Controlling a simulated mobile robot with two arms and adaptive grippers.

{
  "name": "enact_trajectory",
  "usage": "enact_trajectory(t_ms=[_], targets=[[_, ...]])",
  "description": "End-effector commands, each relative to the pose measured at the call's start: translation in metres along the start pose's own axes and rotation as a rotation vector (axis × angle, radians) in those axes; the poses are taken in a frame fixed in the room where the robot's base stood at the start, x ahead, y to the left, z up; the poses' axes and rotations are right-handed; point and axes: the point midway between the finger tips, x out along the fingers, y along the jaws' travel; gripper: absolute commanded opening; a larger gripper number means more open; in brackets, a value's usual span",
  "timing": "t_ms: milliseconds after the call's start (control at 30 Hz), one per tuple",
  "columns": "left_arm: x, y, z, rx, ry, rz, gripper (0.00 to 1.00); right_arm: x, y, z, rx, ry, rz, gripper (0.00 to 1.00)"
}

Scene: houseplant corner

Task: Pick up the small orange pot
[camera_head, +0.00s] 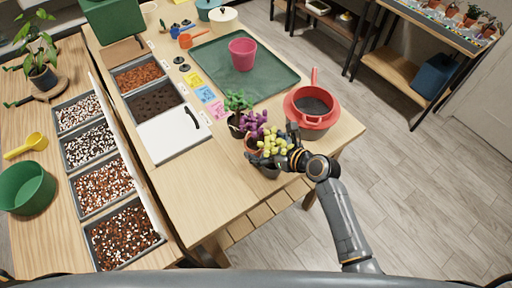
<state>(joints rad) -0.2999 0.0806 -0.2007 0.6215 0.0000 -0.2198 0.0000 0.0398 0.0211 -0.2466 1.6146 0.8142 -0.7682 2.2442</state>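A small orange pot (251,146) stands near the front right part of the potting table, holding a plant with purple blooms (254,124). It is partly hidden by a plant with yellow blooms (273,143) just in front and to the right. My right gripper (274,146) reaches in from the lower right, at the yellow plant and close to the orange pot. Its black fingers look spread, one toward the front of the pots and one behind the yellow plant. I cannot tell whether they touch either pot. My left gripper is not in view.
A dark pot with a green plant (238,104) stands just behind the orange pot. A red sieve-like pan (312,106) is close on the right. A green tray (222,57) carries a pink pot (242,54). The bare wood (205,185) to the front left is clear.

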Motion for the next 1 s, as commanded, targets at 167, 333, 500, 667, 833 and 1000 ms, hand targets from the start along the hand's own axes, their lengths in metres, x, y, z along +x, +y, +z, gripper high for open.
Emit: enact_trajectory(t_ms=[167,333,500,667,833,1000], targets=[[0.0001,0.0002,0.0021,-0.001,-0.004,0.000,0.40,0.0030,0.0000,-0.0004,0.000,0.001,0.000,0.93],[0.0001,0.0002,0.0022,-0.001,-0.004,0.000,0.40,0.0028,0.0000,-0.0005,0.000,0.001,0.000,0.77],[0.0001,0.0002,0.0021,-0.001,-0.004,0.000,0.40,0.0026,-0.0001,-0.0006,0.000,0.001,0.000,0.47],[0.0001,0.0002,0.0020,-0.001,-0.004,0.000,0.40,0.0025,-0.0002,0.0000,0.000,0.000,-0.001,0.47],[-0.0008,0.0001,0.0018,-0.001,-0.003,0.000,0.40,0.0022,-0.0002,0.0005,0.000,0.000,-0.001,0.47],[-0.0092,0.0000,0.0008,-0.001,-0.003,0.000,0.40,0.0003,0.0002,0.0072,0.001,-0.001,0.000,0.47]])
